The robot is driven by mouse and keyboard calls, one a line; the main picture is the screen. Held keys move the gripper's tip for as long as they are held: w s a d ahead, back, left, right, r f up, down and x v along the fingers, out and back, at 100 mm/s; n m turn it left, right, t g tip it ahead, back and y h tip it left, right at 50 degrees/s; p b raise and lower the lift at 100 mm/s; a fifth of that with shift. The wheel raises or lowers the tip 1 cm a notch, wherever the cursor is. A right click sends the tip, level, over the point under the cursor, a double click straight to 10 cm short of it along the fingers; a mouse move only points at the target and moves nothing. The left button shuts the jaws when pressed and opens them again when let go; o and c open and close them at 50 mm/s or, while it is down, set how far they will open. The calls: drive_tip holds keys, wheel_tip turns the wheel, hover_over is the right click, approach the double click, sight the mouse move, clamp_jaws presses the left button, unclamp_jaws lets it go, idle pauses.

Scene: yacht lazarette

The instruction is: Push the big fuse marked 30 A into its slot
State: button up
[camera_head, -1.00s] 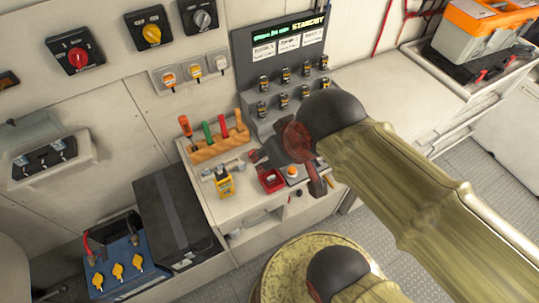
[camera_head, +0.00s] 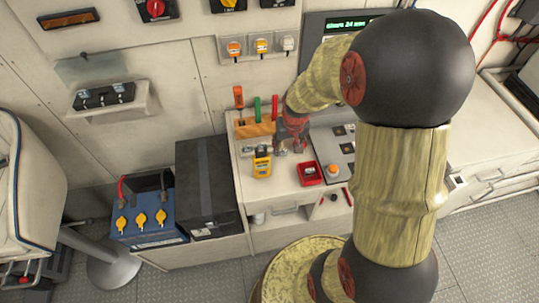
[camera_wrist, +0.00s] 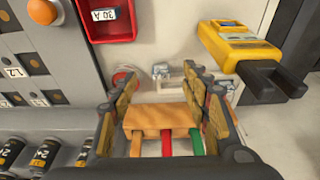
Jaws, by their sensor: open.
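A red tray (camera_head: 309,173) sits on the bench top; it also shows at the top of the wrist view (camera_wrist: 128,33). A white label reading 30 A (camera_wrist: 104,14) lies inside the tray. I cannot tell the shape of what bears it. My gripper (camera_head: 293,138) is over the bench, left of the tray and near the tool rack. In the wrist view my gripper (camera_wrist: 160,80) has its fingers apart with nothing held between them. Metal fittings (camera_wrist: 160,72) are on the bench past the fingertips. I cannot tell whether they are the slot.
A wooden rack (camera_wrist: 158,120) holds tools with orange, red and green handles. A yellow meter (camera_head: 262,162) stands beside the gripper. A grey panel (camera_wrist: 30,60) with an orange button and labelled cylinders stands beside the tray. A black box (camera_head: 205,185) and blue battery (camera_head: 145,215) are at left.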

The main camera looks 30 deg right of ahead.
sight(283, 150)
drive_tip(key=shift+t, duration=0.3)
drive_tip(key=x, duration=0.2)
drive_tip(key=w+b+x, duration=0.1)
drive_tip(key=x, duration=0.2)
drive_tip(key=b+x, duration=0.1)
drive_tip(key=x, duration=0.1)
drive_tip(key=shift+w+d, duration=0.25)
drive_tip(key=shift+w, duration=0.15)
drive_tip(key=shift+r, duration=0.1)
drive_tip(key=shift+c, duration=0.7)
drive_tip(key=c, duration=0.8)
drive_tip(key=shift+c, duration=0.3)
drive_tip(key=shift+r, duration=0.15)
